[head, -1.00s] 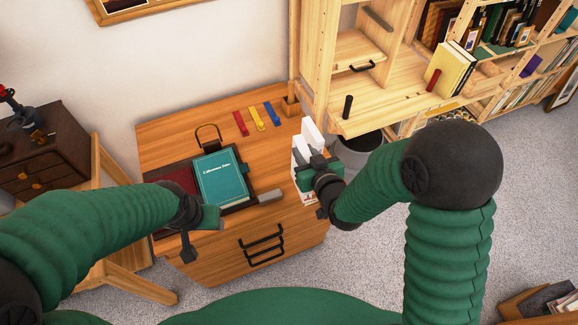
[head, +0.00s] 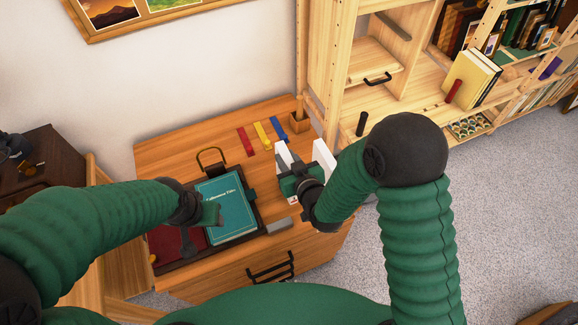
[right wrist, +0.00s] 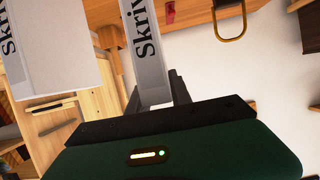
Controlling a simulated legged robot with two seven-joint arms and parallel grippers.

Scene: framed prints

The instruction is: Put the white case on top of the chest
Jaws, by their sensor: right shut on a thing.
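The white case (head: 283,155) is at the right end of the wooden chest (head: 172,128), seen from above in the head view. My right gripper (head: 300,180) is shut on it and hides much of it. In the right wrist view the case shows as a broad white panel (right wrist: 65,45) and a narrower lettered panel (right wrist: 148,55) between the fingers. I cannot tell whether the case touches the chest top. My left gripper (head: 205,215) is at the lower left edge of a teal book (head: 228,208) on the chest; its finger opening is unclear.
Red (head: 247,141), yellow (head: 262,136) and blue (head: 276,128) strips lie behind the case. A small wooden cup (head: 300,121) stands at the back corner. A wooden shelf unit (head: 395,95) stands close on the right.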

